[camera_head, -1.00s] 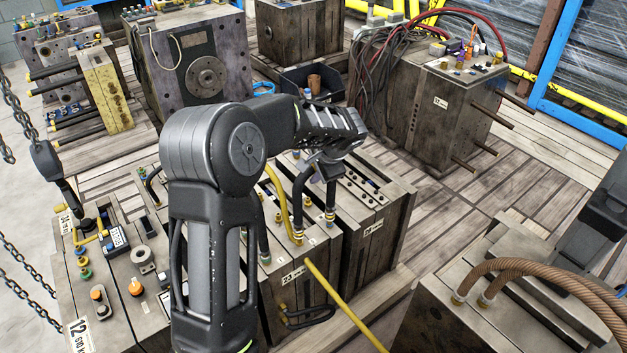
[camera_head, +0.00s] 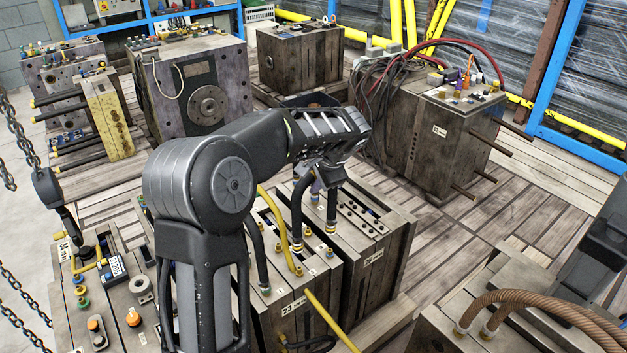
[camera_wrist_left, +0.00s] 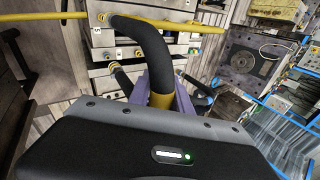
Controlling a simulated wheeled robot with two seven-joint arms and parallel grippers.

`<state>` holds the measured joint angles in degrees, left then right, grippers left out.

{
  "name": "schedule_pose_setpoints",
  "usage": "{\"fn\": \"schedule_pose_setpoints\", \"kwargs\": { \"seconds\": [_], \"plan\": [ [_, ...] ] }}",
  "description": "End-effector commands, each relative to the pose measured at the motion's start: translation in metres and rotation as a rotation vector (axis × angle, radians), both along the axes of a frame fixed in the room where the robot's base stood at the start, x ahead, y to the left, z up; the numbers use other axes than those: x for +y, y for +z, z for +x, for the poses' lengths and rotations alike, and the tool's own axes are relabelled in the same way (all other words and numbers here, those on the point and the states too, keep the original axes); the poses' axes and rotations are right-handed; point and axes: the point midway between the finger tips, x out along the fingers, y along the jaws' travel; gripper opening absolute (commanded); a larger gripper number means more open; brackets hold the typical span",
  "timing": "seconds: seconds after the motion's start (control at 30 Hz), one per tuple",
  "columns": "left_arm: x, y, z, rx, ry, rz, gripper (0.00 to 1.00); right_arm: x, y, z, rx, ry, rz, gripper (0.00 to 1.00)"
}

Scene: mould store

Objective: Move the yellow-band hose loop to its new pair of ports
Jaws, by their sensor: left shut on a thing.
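The yellow-band hose loop is a black hose (camera_head: 297,212) bent into an upside-down U. Its two ends hang down and carry pale and yellow rings. My left gripper (camera_head: 318,178) is shut on the top of the loop, over the clamped moulds in the middle. In the left wrist view the purple jaws (camera_wrist_left: 166,92) close around a yellow band (camera_wrist_left: 160,100), and a black leg of the hose (camera_wrist_left: 150,42) curves away from them. The ends appear to hang above the mould top (camera_head: 325,262); the ports directly below are hard to make out.
A yellow hose (camera_head: 276,218) and another black hose (camera_head: 260,255) stand close left of the loop. A brown hose pair (camera_head: 540,300) arches over the mould at front right. A mould with tangled cables (camera_head: 425,145) stands behind. Bare planks (camera_head: 480,225) lie right of the middle moulds.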

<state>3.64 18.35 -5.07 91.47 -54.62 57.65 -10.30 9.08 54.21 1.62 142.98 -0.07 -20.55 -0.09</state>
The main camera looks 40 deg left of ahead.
Motion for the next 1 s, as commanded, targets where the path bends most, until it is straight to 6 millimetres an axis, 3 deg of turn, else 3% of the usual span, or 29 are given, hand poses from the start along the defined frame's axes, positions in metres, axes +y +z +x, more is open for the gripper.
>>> {"fn": "schedule_pose_setpoints", "kwargs": {
  "seconds": [0.27, 1.0],
  "plan": [
    [0.000, 0.010, 0.000, -0.002, -0.001, 0.001, 0.00, 0.000, 0.008, 0.000, 0.000, 0.000, 0.000, 0.36],
    [0.000, 0.075, 0.000, -0.002, 0.000, 0.000, 0.00, 0.001, 0.058, 0.000, 0.001, -0.001, 0.001, 0.36]
  ]
}}
